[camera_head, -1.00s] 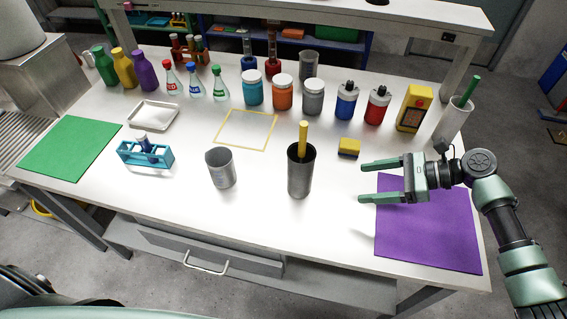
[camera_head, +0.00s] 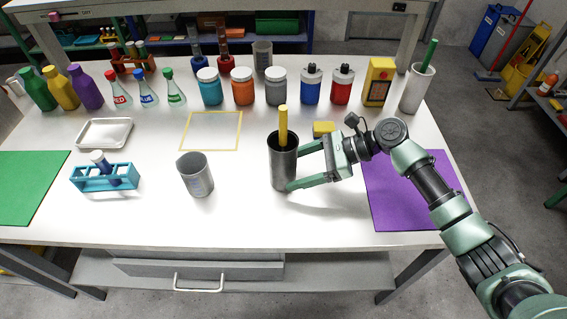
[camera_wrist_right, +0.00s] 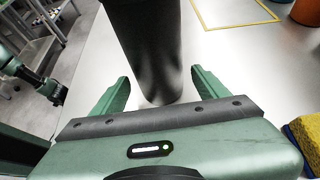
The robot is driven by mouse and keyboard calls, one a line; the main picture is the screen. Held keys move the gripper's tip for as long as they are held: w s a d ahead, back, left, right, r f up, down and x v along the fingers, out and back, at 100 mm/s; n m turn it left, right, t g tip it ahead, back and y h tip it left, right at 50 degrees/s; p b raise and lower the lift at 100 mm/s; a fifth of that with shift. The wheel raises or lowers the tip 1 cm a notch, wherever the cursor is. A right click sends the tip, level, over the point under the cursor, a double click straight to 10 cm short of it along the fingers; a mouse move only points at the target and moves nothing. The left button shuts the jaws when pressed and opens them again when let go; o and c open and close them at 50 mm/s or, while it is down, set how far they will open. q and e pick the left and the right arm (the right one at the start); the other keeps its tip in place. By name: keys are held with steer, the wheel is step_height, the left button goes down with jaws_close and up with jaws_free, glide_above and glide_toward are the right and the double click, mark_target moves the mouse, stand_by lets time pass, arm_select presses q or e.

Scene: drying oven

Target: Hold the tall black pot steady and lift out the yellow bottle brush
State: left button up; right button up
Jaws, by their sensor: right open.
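The tall black pot (camera_head: 283,168) stands upright on the white table in the head view. The yellow bottle brush (camera_head: 283,122) sticks up out of it; its lower part is hidden inside. My right gripper (camera_head: 297,168) is open, low at the pot's right side, with its fingers pointing at the pot. In the right wrist view the dark pot (camera_wrist_right: 150,50) shows between the fingers of the right gripper (camera_wrist_right: 160,76); I see no clear contact. My left arm seems to show at the left edge of that view, its gripper (camera_wrist_right: 56,94) small and unclear.
A grey beaker (camera_head: 195,175) stands left of the pot. A yellow sponge (camera_head: 324,129) lies behind the right gripper. A purple mat (camera_head: 405,205) is to the right. Jars and bottles line the back. The table in front of the pot is clear.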

steer(key=shift+x, duration=1.35)
steer(key=shift+r, duration=0.1)
steer(key=c, duration=0.9)
